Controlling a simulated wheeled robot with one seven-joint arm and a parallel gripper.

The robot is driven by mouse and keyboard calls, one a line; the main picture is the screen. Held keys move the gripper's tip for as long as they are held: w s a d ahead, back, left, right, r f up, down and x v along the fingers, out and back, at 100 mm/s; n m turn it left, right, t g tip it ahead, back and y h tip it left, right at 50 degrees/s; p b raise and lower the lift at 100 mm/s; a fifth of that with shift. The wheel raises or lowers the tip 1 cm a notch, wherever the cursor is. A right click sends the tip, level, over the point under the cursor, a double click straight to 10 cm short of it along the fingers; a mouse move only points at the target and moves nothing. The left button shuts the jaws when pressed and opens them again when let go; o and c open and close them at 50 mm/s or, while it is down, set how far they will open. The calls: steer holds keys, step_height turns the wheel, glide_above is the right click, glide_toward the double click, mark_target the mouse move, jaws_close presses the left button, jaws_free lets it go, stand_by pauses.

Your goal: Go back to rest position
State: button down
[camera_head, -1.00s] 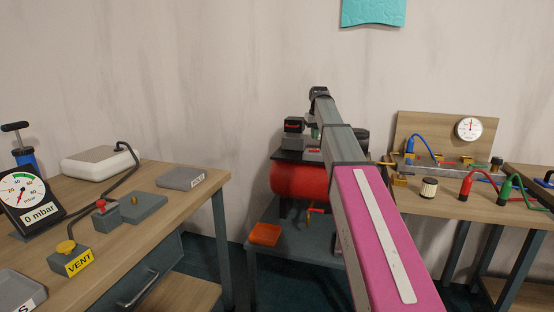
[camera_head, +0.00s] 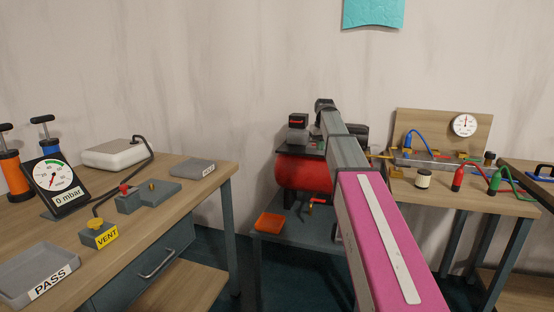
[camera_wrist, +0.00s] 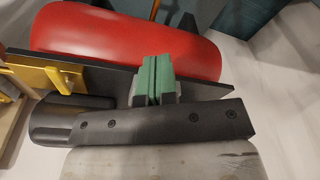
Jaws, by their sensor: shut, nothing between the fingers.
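My gripper (camera_wrist: 154,82) shows in the wrist view with its two green-padded fingers pressed together and nothing between them. Behind the fingers lie a dark plate edge and a red tank (camera_wrist: 125,40). In the head view my pink and grey arm reaches forward over the middle and hides part of the compressor. The red tank also shows there (camera_head: 303,172), just left of the arm. My fingers are hidden in the head view.
The left bench holds a gauge reading 0 mbar (camera_head: 54,185), a VENT button block (camera_head: 98,233) and a PASS tray (camera_head: 40,272). An orange tray (camera_head: 270,223) sits below the tank. The right bench (camera_head: 465,204) carries hoses and a gauge board (camera_head: 440,136).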

steer(key=s+f+m, duration=0.1)
steer(key=s+f, duration=0.6)
steer(key=f, duration=0.4)
steer(key=s+f, duration=0.7)
steer(key=f, duration=0.4)
steer(key=s+f, duration=0.8)
steer(key=s, duration=0.2)
steer(key=s+f+m+g, duration=0.1)
steer(key=s+f, duration=0.7)
steer(key=s, duration=0.3)
steer(key=shift+g, duration=0.3)
steer(key=shift+s, duration=0.1)
